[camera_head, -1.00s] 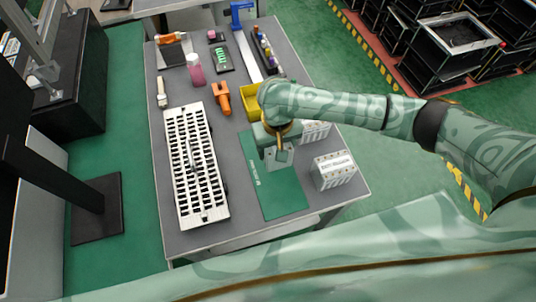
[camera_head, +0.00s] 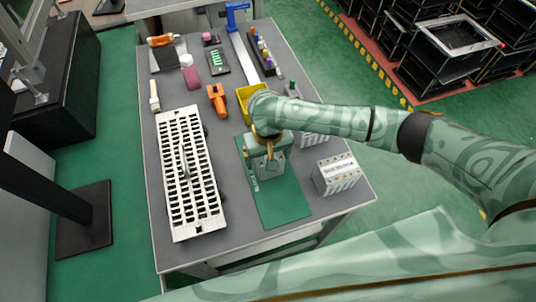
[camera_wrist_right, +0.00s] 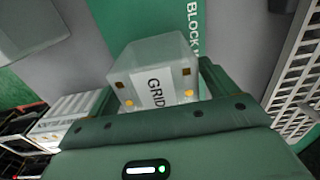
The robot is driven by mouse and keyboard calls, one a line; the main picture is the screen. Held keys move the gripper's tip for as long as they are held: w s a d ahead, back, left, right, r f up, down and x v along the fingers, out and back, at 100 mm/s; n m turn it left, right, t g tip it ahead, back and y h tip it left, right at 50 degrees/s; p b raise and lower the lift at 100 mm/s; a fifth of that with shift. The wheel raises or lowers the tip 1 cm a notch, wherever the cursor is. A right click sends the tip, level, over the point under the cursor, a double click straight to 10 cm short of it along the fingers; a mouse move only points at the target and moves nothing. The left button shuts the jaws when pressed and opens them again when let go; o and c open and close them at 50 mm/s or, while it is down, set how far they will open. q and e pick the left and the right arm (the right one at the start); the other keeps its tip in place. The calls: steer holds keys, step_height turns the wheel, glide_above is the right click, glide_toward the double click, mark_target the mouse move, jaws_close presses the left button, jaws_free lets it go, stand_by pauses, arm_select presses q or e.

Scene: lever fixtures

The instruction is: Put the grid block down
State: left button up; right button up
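The grid block (camera_wrist_right: 160,78) is a pale grey block with a white GRID label and small orange-yellow spots. In the right wrist view it sits between the two fingers of my right gripper (camera_wrist_right: 158,88), which is shut on it. In the head view my right gripper (camera_head: 268,168) points down over the upper part of the green mat (camera_head: 280,203), and the block is mostly hidden there. Whether the block touches the mat cannot be told. The mat's printed word BLOCK shows in the right wrist view (camera_wrist_right: 192,25). My left gripper is not in view.
A white labelled block (camera_head: 337,176) stands right of the mat, with another (camera_head: 314,138) behind it. A long white slotted rack (camera_head: 188,172) lies to the left. A yellow bin (camera_head: 249,98) and an orange tool (camera_head: 217,99) are behind. The mat's lower part is clear.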

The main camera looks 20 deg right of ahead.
steer(key=shift+r, duration=0.25)
step_height(320, 180, up, 12)
steer(key=p, duration=0.7)
steer(key=shift+f, duration=0.15)
stand_by(0.7)
